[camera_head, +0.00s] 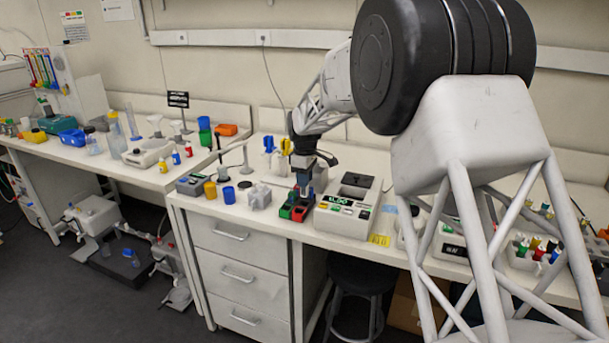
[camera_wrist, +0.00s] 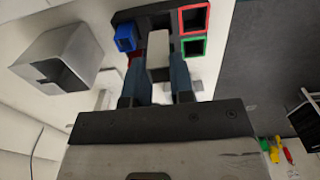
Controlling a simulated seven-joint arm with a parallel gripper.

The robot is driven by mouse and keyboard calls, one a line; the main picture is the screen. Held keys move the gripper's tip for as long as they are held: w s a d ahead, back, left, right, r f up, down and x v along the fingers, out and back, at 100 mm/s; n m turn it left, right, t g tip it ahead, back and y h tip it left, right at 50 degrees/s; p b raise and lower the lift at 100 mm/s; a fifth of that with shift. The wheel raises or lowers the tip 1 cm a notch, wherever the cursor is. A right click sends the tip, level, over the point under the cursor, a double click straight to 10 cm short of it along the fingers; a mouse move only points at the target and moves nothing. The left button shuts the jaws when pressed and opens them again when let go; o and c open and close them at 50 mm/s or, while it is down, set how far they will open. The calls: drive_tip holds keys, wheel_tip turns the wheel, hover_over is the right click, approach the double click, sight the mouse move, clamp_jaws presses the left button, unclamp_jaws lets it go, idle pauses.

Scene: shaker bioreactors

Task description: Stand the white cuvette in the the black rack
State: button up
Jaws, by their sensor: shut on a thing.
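My gripper (camera_head: 304,186) points down over the black rack (camera_head: 284,215) on the bench. In the wrist view its blue-grey fingers (camera_wrist: 158,82) are shut on the white cuvette (camera_wrist: 158,52), one finger on each side. The cuvette overlaps the black rack (camera_wrist: 158,20) in that view; I cannot tell whether its lower end is inside a slot or just above. I cannot make the cuvette out in the head view. A blue cuvette (camera_wrist: 125,38), a red one (camera_wrist: 195,17) and a green one (camera_wrist: 194,47) stand around it in the rack.
A grey-white block (camera_wrist: 60,58) with an opening lies beside the rack; it also shows in the head view (camera_head: 259,196). A white instrument with a display (camera_head: 345,210) stands close on the rack's right. Blue (camera_head: 229,195) and yellow (camera_head: 210,190) cups stand to the left.

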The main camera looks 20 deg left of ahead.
sight(305, 194)
drive_tip(key=shift+f, duration=1.2)
drive_tip(key=shift+f, duration=1.75)
idle(1.5)
drive_tip(key=o, duration=0.8)
drive_tip(key=shift+r, duration=0.15)
drive_tip(key=shift+r, duration=3.35)
